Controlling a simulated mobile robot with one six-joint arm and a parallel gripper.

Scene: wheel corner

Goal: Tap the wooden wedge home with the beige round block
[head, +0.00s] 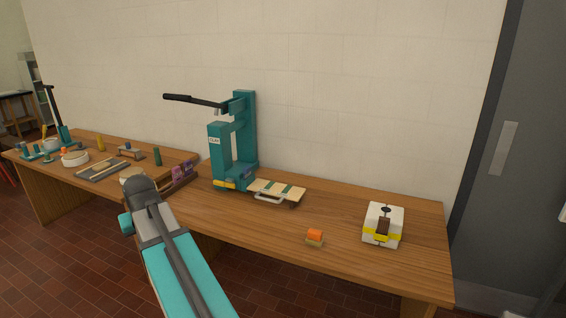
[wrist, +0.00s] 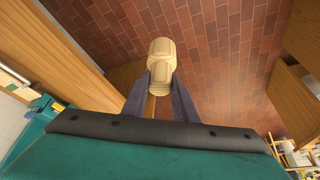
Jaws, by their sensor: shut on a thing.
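My gripper (wrist: 161,80) is shut on the beige round block (wrist: 161,52) in the wrist view. The block sticks out past the fingertips, over the brick floor and beside a wooden edge. In the head view my arm hides most of the gripper, and I cannot clearly make out the block there. A brown piece, which looks like the wooden wedge (head: 383,226), sits in a white block with a yellow band (head: 374,216) at the right end of the bench. How deep the wedge sits is too small to tell. My gripper is far to its left.
A teal press (head: 221,152) with a black lever stands at the back of the bench (head: 345,262). Bare wood lies between these and the white block. A second bench at left is cluttered.

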